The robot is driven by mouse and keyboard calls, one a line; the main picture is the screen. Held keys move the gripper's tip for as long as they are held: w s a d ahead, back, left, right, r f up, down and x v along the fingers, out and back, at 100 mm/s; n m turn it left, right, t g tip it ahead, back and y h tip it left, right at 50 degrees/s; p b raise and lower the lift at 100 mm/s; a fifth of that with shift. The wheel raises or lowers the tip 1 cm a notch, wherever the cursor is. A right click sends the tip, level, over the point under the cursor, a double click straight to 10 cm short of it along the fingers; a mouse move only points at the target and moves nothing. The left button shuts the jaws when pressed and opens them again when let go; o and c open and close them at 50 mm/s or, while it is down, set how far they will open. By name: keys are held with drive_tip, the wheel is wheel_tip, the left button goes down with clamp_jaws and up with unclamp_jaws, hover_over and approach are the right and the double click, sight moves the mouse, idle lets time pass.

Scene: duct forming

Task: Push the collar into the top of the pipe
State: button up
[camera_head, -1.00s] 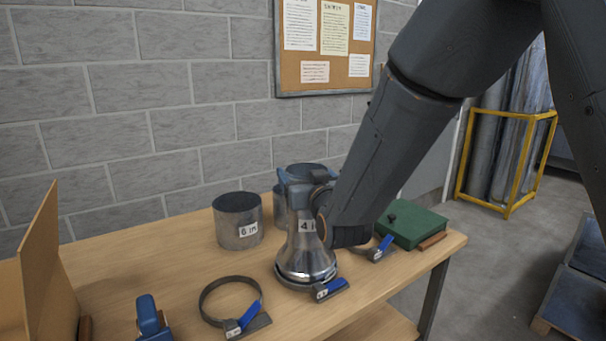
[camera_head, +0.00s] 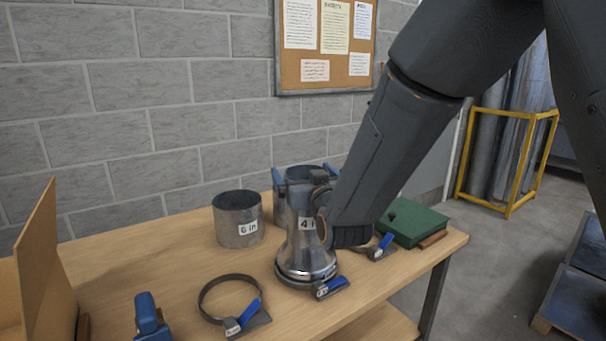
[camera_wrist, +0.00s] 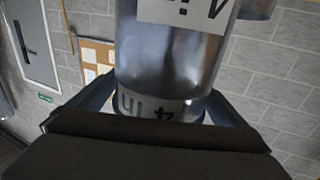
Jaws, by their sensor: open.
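The pipe (camera_head: 300,258) is a shiny metal piece with a flared foot, upright on the bench, with a "4 in" label on its neck. The collar (camera_head: 297,200) appears as the grey metal section at its top, largely masked by my gripper (camera_head: 305,180); I cannot tell how deep it sits. In the wrist view, metal with two "4 in" labels (camera_wrist: 160,60) stands between the blue fingers of my gripper (camera_wrist: 160,100). The fingers are spread on either side of the metal. Whether they touch it is unclear.
A clamp ring with a blue lever (camera_head: 330,288) lies at the pipe's foot, another (camera_head: 245,318) in front. A "6 in" cylinder (camera_head: 238,222) stands to the left.

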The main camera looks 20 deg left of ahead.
drive_tip(key=b+v, duration=0.2)
drive_tip(key=v, duration=0.6)
drive_tip(key=shift+a, duration=0.1)
idle(0.3)
